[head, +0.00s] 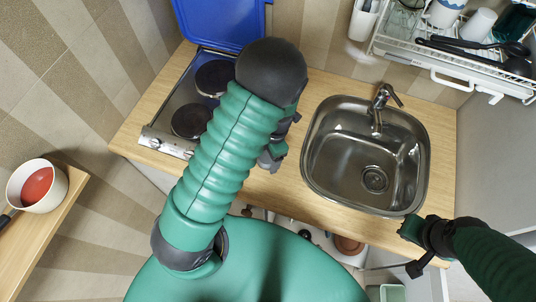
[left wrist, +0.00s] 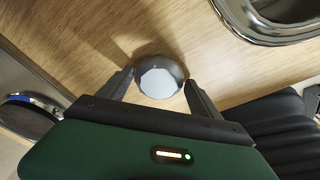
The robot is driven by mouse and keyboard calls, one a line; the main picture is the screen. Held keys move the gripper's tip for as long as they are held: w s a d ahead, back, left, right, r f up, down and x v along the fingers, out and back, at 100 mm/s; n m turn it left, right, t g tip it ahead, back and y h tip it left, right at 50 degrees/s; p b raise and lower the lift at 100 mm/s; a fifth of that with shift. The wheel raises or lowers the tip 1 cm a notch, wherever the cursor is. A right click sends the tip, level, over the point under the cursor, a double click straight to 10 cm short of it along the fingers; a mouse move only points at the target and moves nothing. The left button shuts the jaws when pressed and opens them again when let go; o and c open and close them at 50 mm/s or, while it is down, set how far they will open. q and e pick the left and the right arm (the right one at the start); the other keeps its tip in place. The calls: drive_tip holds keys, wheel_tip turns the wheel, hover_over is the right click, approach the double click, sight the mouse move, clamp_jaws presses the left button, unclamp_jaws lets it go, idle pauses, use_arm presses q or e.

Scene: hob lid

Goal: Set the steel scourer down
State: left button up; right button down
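The steel scourer, a rounded grey piece with a pale faceted face (left wrist: 160,80), sits between the two dark fingertips of my left gripper (left wrist: 160,84) in the left wrist view. In the head view my left gripper (head: 270,160) is over the worktop between hob and sink, partly hidden by my arm, and the scourer cannot be made out there. My right gripper (head: 412,248) is by the worktop's front right edge; its finger opening is unclear.
The hob (head: 163,125) with its blue lid (head: 220,22) raised is at the left. The steel sink (head: 340,165) with a tap (head: 380,105) is at the right. A dish rack (head: 420,57) hangs above it. The worktop (head: 285,190) between hob and sink looks clear.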

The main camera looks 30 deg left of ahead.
use_arm(q)
drive_tip(key=shift+o, duration=0.8)
drive_tip(key=shift+a, duration=0.1)
